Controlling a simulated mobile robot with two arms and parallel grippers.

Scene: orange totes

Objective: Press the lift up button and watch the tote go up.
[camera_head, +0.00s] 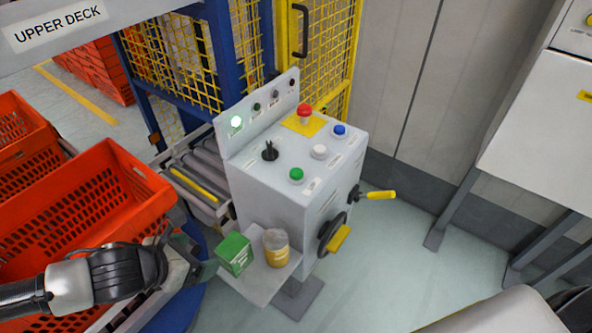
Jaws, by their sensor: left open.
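A grey control box (275,205) stands in the middle. Its sloped top carries a green button (296,174), a white button (319,151), a blue button (339,130), a red mushroom button (304,112) on a yellow plate and a black selector switch (270,150). Their labels are too small to read, so I cannot tell which is lift up. A large orange tote (128,160) is at the left, partly hidden by my left arm. My left gripper (203,270) is open, in front of the tote and below left of the buttons.
A small shelf (270,287) on the box holds a green carton (235,252) and a yellow-and-grey canister (276,247). A crank wheel (332,233) juts from its right side. Yellow mesh fencing (325,50) and rollers (195,170) are behind.

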